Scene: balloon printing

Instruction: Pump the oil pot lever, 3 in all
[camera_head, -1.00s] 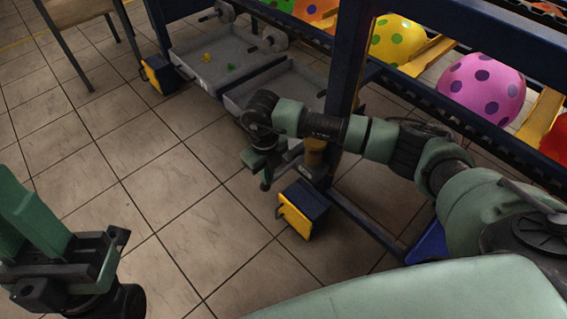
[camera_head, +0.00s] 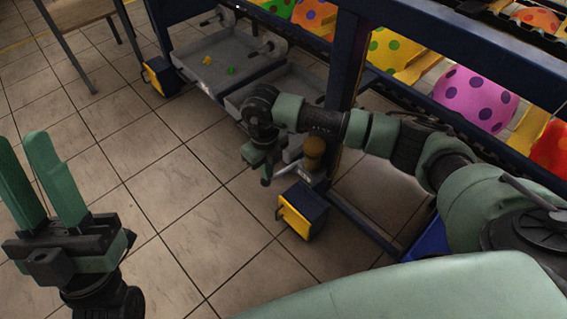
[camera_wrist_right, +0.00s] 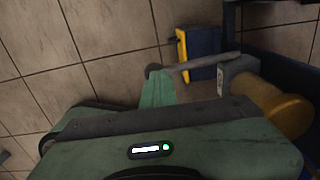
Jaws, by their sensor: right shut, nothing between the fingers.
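The oil pot has an amber cylinder (camera_head: 314,149) on a grey mount beside the blue frame post, and it also shows in the right wrist view (camera_wrist_right: 288,113). Its thin grey lever (camera_head: 287,168) sticks out to the left and shows in the wrist view (camera_wrist_right: 198,63). My right gripper (camera_head: 265,181) is shut and empty, pointing down at the lever's outer end. In the wrist view its fingers (camera_wrist_right: 157,86) are close to the lever's dark tip; I cannot tell whether they touch. My left gripper (camera_head: 20,140) is open and empty at the far left.
A blue and yellow box (camera_head: 303,210) stands on the tiled floor below the lever. Grey trays (camera_head: 228,45) lie behind my right arm. Polka-dot balloons, one pink (camera_head: 475,97), sit on the rack at the right. The middle floor is clear.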

